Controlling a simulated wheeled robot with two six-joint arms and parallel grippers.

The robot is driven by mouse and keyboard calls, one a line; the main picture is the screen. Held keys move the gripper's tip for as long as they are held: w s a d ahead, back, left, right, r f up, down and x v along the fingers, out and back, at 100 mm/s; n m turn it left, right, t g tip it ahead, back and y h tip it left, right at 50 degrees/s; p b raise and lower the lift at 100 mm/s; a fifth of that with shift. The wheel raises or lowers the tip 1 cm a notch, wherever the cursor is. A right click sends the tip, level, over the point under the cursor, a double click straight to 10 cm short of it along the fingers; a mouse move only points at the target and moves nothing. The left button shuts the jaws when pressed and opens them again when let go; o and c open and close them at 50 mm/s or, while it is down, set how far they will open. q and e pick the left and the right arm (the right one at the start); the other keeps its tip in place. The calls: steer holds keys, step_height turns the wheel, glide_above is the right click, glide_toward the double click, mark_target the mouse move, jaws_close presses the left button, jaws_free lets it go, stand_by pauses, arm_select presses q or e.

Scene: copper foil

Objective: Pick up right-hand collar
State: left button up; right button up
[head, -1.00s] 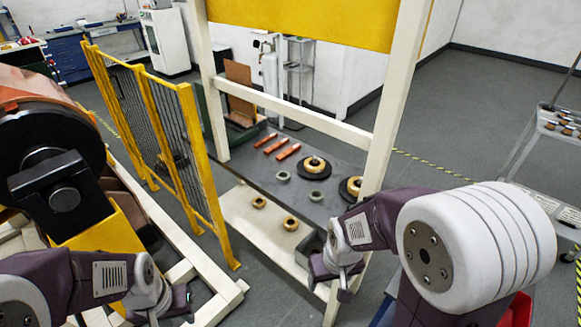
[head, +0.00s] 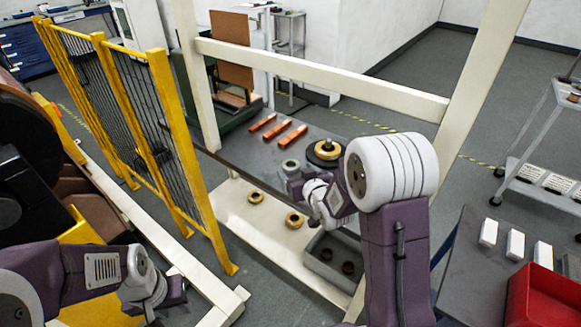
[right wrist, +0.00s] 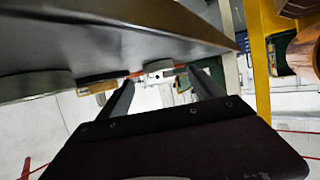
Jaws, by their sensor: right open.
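Two brass-coloured collars lie on the pale lower shelf in the head view: a left one (head: 256,197) and a right one (head: 294,220). A grey ring (head: 290,167) and a brass ring on a black disc (head: 325,151) are on the dark upper table. I cannot tell which ring is the right-hand collar. My right gripper (head: 316,219) is by the table's front edge, near the right brass collar. In the right wrist view its fingers (right wrist: 162,82) are apart with nothing between them. My left gripper (head: 168,298) is at lower left; its jaws are unclear.
Copper-coloured bars (head: 278,132) lie on the upper table. A grey bin (head: 320,266) with dark rings stands at the right of the lower shelf. Pale frame posts and a crossbar (head: 330,80) surround the table. A yellow fence (head: 175,130) is left; a red bin (head: 545,300) is right.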

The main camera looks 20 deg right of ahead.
mark_target(292, 163)
steer(key=x, duration=0.5)
steer(key=shift+w, duration=0.15)
steer(key=shift+r, duration=0.1)
steer(key=c, duration=0.3)
jaws_close()
steer(key=shift+r, duration=0.5)
steer(key=r, duration=0.2)
steer(key=w+r+p, duration=0.1)
steer(key=r, duration=0.1)
steer(key=w+a+r+p, duration=0.1)
steer(key=w+a+r, duration=0.1)
steer(key=w+r, duration=0.4)
steer(key=w, duration=0.4)
steer(key=shift+w+a+p, duration=0.2)
steer(key=shift+a+p, duration=0.05)
steer(key=shift+p, duration=0.1)
